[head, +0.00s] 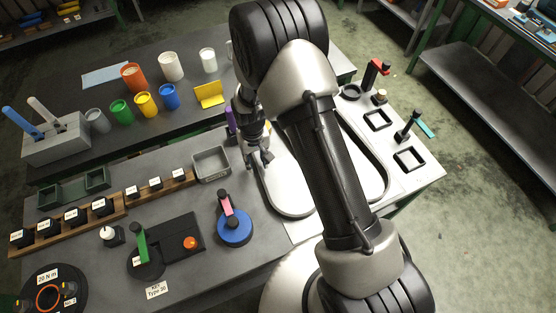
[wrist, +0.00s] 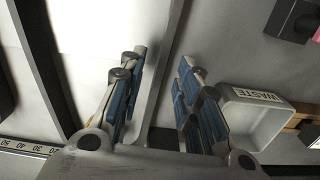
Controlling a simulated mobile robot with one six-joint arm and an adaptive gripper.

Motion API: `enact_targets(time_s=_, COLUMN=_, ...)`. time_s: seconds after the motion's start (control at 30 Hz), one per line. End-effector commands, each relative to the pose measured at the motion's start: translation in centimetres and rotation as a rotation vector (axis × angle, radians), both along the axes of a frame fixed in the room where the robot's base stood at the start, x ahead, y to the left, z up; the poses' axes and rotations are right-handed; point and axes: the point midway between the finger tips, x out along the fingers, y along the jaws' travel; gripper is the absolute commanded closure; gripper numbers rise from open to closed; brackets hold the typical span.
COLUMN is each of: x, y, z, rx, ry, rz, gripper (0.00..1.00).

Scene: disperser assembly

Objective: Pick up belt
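A dark, thin-walled loop that looks like the belt (head: 384,170) lies on the white plate at the right of the bench. My arm crosses in front of it and hides its middle. My gripper (head: 262,158) is over the left edge of this plate, pointing down. In the wrist view, my gripper (wrist: 161,62) has its two blue-padded fingers apart, with nothing held between them. A grey strip (wrist: 165,75) runs lengthwise below the gap between the fingers. I cannot tell whether it is part of the belt or how far below the fingertips it lies.
A grey waste bin (head: 211,164) stands left of the gripper; it also shows in the wrist view (wrist: 288,99). A blue round part with a pink handle (head: 233,228) is in front. Cups and a yellow holder (head: 209,94) stand behind. Square black frames (head: 409,158) lie at right.

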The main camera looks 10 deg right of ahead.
Motion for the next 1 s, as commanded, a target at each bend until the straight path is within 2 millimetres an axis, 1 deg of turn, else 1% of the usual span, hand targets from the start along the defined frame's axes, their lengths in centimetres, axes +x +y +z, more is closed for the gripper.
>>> enact_targets(time_s=0.03, x=-0.07, y=-0.01, z=-1.07, rx=0.000, ry=0.003, rz=0.000, gripper=0.69)
enact_targets(time_s=0.1, x=-0.01, y=0.01, z=-1.68, rx=0.000, ry=0.001, rz=0.000, gripper=0.69)
enact_targets(time_s=0.33, x=0.04, y=0.01, z=-1.78, rx=0.000, ry=-0.001, rz=0.000, gripper=0.69)
enact_targets(time_s=0.8, x=0.01, y=0.01, z=-1.76, rx=0.000, ry=0.000, rz=0.000, gripper=1.00)
enact_targets(time_s=1.0, x=0.01, y=0.01, z=-1.76, rx=0.000, ry=0.000, rz=0.000, gripper=1.00)
